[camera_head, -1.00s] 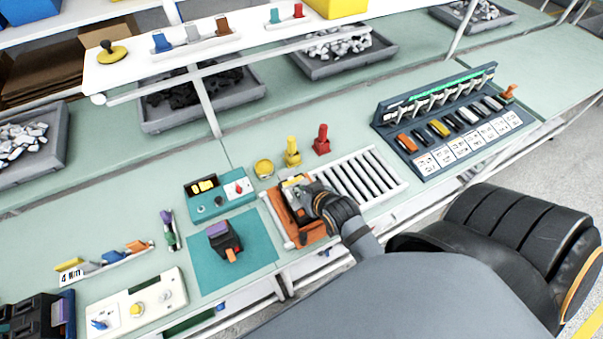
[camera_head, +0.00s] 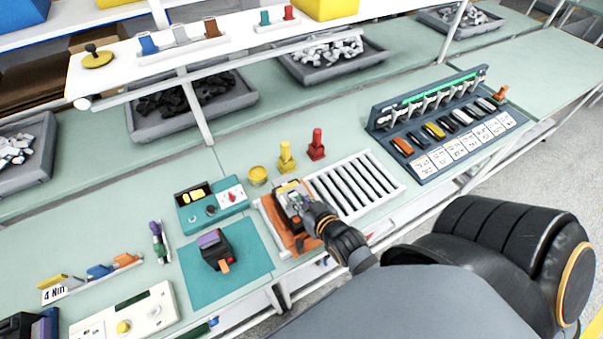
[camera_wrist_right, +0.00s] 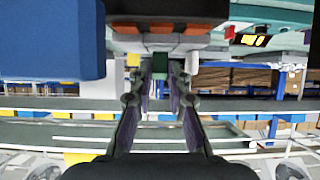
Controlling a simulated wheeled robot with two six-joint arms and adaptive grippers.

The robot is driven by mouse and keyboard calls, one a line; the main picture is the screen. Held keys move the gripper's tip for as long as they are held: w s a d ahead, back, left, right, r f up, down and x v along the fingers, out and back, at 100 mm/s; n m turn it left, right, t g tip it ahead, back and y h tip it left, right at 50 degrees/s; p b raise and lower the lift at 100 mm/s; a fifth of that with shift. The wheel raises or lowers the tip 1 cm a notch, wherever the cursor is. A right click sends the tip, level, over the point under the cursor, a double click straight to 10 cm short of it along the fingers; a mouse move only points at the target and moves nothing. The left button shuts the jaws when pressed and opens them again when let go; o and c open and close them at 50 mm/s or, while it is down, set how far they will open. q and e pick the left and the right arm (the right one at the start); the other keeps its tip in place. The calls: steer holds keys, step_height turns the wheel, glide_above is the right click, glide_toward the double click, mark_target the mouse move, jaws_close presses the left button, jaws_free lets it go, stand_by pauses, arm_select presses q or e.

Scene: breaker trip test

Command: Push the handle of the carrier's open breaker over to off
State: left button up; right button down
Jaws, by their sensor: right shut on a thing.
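The orange carrier (camera_head: 268,209) stands on the bench beside the teal mat (camera_head: 254,259). An open breaker (camera_head: 287,194), dark with a yellow strip and grey parts, sits in it. My right gripper (camera_head: 305,208) reaches over the carrier's right side from the front and covers part of the breaker. In the right wrist view its two fingers (camera_wrist_right: 162,78) close in around a small dark green piece (camera_wrist_right: 162,62) by the grey breaker parts; I take it for the handle, whose exact angle is hidden. My left gripper is not in view.
A second dark breaker (camera_head: 213,252) with a purple top and orange handle stands on the mat. A teal tester (camera_head: 208,207), a yellow stamp (camera_head: 286,158), a red stamp (camera_head: 316,146) and a slotted white rack (camera_head: 370,180) surround the carrier. A breaker panel (camera_head: 440,155) stands at right.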

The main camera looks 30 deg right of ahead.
steer(key=c, duration=1.3)
jaws_free()
steer(key=shift+f, duration=0.1)
